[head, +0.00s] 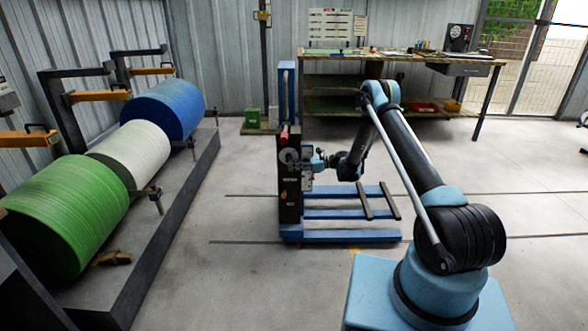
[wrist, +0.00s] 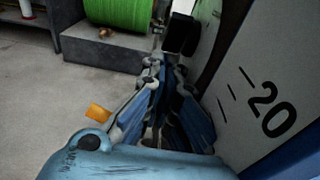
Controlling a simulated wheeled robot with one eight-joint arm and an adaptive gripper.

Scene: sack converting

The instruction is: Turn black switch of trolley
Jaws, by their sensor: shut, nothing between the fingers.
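The trolley (head: 290,200) stands in the middle of the head view, with a tall dark front box on a blue frame. In the wrist view a pale panel (wrist: 235,100) marked "20" with dial lines fills the right side. A black block-like part (wrist: 182,35), which looks like the switch, stands out beside this panel. My gripper (wrist: 163,72) is shut and empty, its fingertips just below the black part; I cannot tell whether they touch. In the head view my gripper (head: 318,160) is at the trolley's right side, and the switch cannot be made out there.
Green (head: 65,220), white (head: 130,153) and blue (head: 165,108) rolls lie on a dark rack at the left. A workbench (head: 390,58) stands along the back wall. The trolley's low blue legs (head: 350,213) reach right across the floor. Open floor lies at the right.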

